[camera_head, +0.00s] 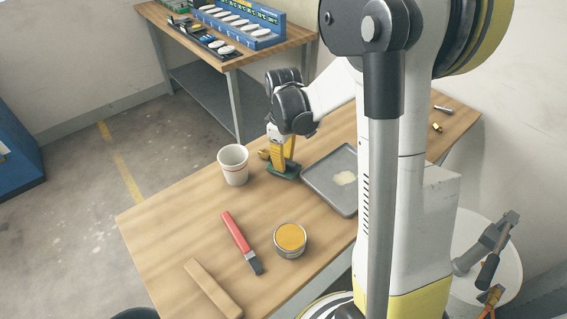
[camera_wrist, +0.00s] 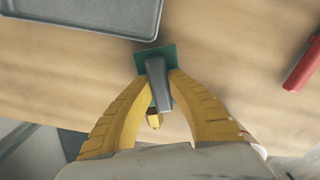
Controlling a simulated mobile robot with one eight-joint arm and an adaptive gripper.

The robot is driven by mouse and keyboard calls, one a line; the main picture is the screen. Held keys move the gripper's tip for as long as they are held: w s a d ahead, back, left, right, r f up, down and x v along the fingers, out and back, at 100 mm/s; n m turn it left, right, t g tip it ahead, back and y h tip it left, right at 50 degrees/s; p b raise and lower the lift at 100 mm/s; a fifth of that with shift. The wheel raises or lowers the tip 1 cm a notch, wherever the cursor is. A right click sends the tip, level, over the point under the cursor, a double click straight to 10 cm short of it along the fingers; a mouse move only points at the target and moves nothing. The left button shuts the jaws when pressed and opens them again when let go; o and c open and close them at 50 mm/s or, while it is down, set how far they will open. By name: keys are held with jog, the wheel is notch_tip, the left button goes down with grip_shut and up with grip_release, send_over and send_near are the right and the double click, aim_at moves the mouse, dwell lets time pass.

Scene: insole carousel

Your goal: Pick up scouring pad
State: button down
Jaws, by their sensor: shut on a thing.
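The scouring pad (camera_head: 284,172) is a dark green flat piece at my gripper's fingertips, over the wooden table (camera_head: 180,212). In the wrist view the green pad (camera_wrist: 143,56) shows between and beyond the yellow fingers, partly covered by a grey block-like part. My gripper (camera_head: 283,160) points down and its fingers are closed in on the pad. In the wrist view my gripper (camera_wrist: 158,85) has its fingertips against the grey part on the pad. I cannot tell whether the pad touches the table.
A grey tray (camera_head: 318,174) lies close right of the pad, and a white cup (camera_head: 233,165) stands to the left. A red-handled tool (camera_head: 237,236), an open yellow tin (camera_head: 290,239) and a wooden strip (camera_head: 211,287) are nearer the front. A second table (camera_head: 147,14) is behind.

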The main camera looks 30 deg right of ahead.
notch_tip(320, 180, up, 4)
jog(key=shift+s+d+f+p, duration=0.15)
jog(key=shift+f+p, duration=0.1)
jog(key=shift+p, duration=0.5)
jog(key=s+d+r+p, duration=0.3)
jog(key=s+d+r, duration=0.3)
jog(key=s+d, duration=0.1)
jog(key=shift+s+d+p, duration=0.3)
jog(key=shift+d, duration=0.4)
